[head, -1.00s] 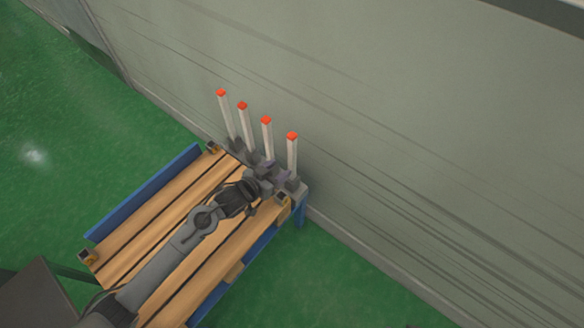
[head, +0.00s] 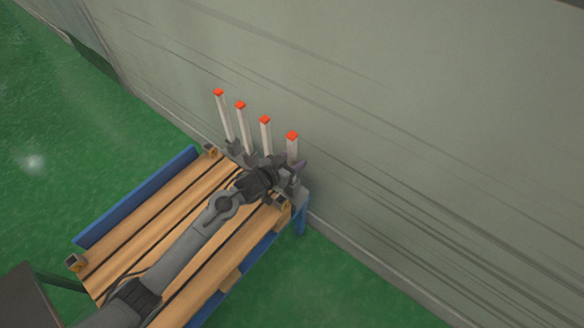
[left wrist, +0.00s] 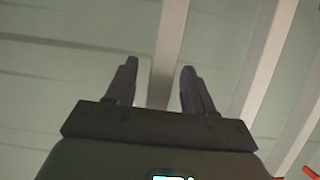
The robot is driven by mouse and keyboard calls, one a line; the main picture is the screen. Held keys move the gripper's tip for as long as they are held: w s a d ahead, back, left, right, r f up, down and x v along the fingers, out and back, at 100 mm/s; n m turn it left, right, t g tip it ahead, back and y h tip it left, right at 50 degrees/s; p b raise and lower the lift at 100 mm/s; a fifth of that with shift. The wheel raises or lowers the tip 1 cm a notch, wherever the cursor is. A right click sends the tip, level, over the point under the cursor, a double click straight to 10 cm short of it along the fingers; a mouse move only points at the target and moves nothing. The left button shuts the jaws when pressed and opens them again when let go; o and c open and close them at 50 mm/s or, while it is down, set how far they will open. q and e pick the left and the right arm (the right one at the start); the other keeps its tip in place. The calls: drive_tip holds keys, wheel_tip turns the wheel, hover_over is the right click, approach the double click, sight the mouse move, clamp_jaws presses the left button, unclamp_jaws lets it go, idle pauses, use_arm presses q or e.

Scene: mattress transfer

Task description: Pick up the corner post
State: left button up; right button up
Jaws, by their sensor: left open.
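Several pale corner posts with red tips stand upright in a row in grey holders at the far end of a wooden-slatted pallet (head: 165,225). The rightmost corner post (head: 292,148) stands right by my left gripper (head: 294,172), which covers its lower part in the head view. In the left wrist view my left gripper (left wrist: 159,66) is open, and one post (left wrist: 168,45) shows between its two fingers without visible contact. How deep the post is between them I cannot tell. A second post (left wrist: 266,58) passes right of the fingers. My right gripper is not in view.
A grey wall (head: 420,150) rises close behind the posts. The neighbouring post (head: 265,135) stands close to the left of the rightmost one. Blue side rails (head: 140,195) edge the pallet. Green floor (head: 60,180) lies open to the left.

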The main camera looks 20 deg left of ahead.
use_arm(q)
clamp_jaws()
drive_tip(key=shift+r, duration=0.15)
